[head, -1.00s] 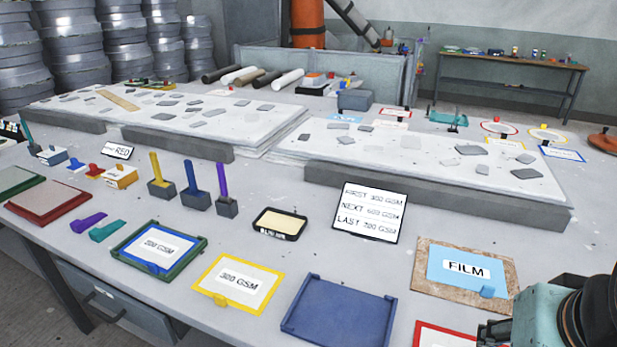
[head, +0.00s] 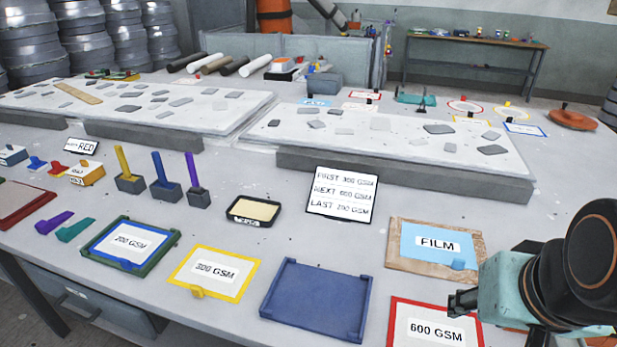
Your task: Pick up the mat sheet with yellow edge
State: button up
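The mat sheet with yellow edge (head: 238,289) lies flat on the grey table near the front, left of the middle. It is white with a yellow border, a label that seems to read 300 GSM and a small yellow tab on its front edge. My gripper (head: 460,302) shows only as a small dark part at the end of my teal and black arm, at the lower right. It is well to the right of the yellow-edged sheet, over the red-edged sheet's side. Its fingers are not clear, and I see nothing held.
An empty blue tray (head: 316,301) lies between the yellow-edged sheet and the red-edged 600 GSM sheet (head: 397,334). A green tray (head: 98,264) holds a blue-edged sheet to the left. The order sign (head: 341,194), FILM sheet (head: 408,243) and a black-rimmed tray (head: 233,218) stand behind.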

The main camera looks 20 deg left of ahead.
aim_at(217, 273)
jog(key=j+u, duration=0.15)
jog(key=u, duration=0.35)
jog(key=j+u, duration=0.1)
jog(key=u, duration=0.35)
jog(key=i+j+u, duration=0.1)
jog(key=u, duration=0.9)
jog(key=i+z, duration=0.1)
jog(key=z, duration=0.3)
